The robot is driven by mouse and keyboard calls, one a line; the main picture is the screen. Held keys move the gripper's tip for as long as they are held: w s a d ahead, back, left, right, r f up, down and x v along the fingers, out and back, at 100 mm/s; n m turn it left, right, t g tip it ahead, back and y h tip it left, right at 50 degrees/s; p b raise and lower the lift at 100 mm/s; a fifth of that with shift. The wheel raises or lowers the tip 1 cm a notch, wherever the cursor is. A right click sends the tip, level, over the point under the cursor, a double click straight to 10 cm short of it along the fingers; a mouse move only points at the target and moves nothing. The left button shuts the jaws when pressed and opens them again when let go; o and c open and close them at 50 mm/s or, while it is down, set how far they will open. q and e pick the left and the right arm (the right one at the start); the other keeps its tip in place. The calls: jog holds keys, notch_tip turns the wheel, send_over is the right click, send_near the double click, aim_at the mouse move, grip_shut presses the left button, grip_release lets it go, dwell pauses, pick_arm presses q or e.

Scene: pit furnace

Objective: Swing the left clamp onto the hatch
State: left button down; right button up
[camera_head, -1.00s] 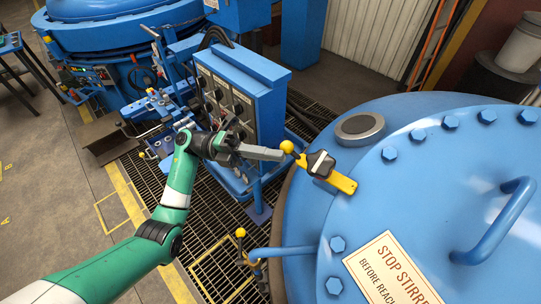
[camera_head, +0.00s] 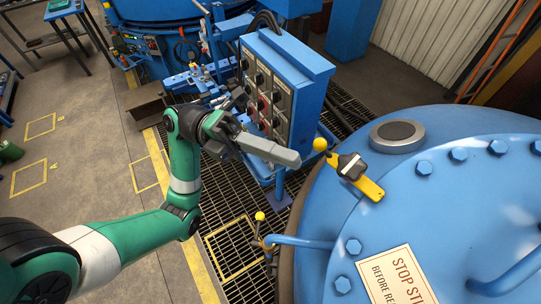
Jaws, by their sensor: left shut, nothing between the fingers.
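A yellow clamp (camera_head: 371,188) with a black star knob (camera_head: 351,167) and a yellow ball end (camera_head: 320,144) sits at the left edge of the blue hatch (camera_head: 440,215). Its bar points from the ball inward, and its flat end laps over the hatch rim. My left gripper (camera_head: 297,158) is shut and empty, with its fingers pointing right towards the ball. A small gap shows between the fingertips and the ball. My right gripper is not in view.
A blue control cabinet (camera_head: 310,85) stands close behind my left gripper. A round grey cap (camera_head: 397,132) sits beyond the clamp. A blue pipe (camera_head: 300,242) and a yellow-balled lever (camera_head: 260,216) are at the vessel's lower left. Floor grating (camera_head: 225,220) lies below.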

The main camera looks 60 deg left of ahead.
pick_arm(q)
jog(key=shift+s+d+r, duration=0.3)
jog(key=shift+s+d, duration=0.1)
jog(key=shift+s, duration=0.2)
jog(key=shift+s+d+r, duration=0.3)
jog(key=shift+s+d, duration=0.05)
jog(key=shift+s, duration=0.2)
